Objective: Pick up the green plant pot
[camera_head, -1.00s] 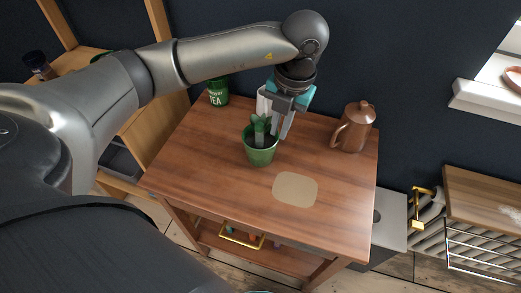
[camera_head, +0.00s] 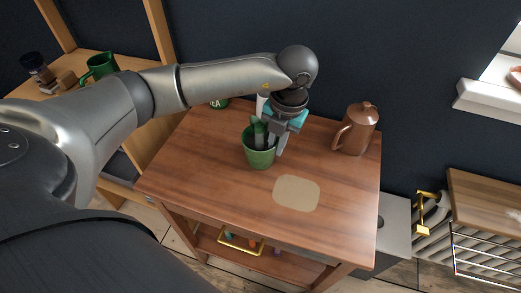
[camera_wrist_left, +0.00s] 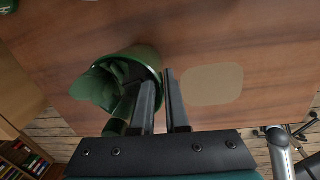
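The green plant pot (camera_head: 259,158) stands upright on the wooden table, with green leaves inside. My left gripper (camera_head: 271,146) is low over the right side of the pot, its fingers pointing down. In the left wrist view the pot (camera_wrist_left: 143,58) is left of centre, and its leaves hang toward the lower left. The left gripper's fingers (camera_wrist_left: 158,85) show a narrow gap, with one finger over the pot's opening and the other just outside its right rim. Contact with the rim cannot be made out. My right gripper is not in view.
A brown lidded jug (camera_head: 356,130) stands right of the gripper on the table (camera_head: 210,172). A green tea tin (camera_head: 219,103) is partly hidden behind my arm. A flat beige patch (camera_head: 296,193) lies in front of the pot. A green mug (camera_head: 100,67) stands on the left shelf.

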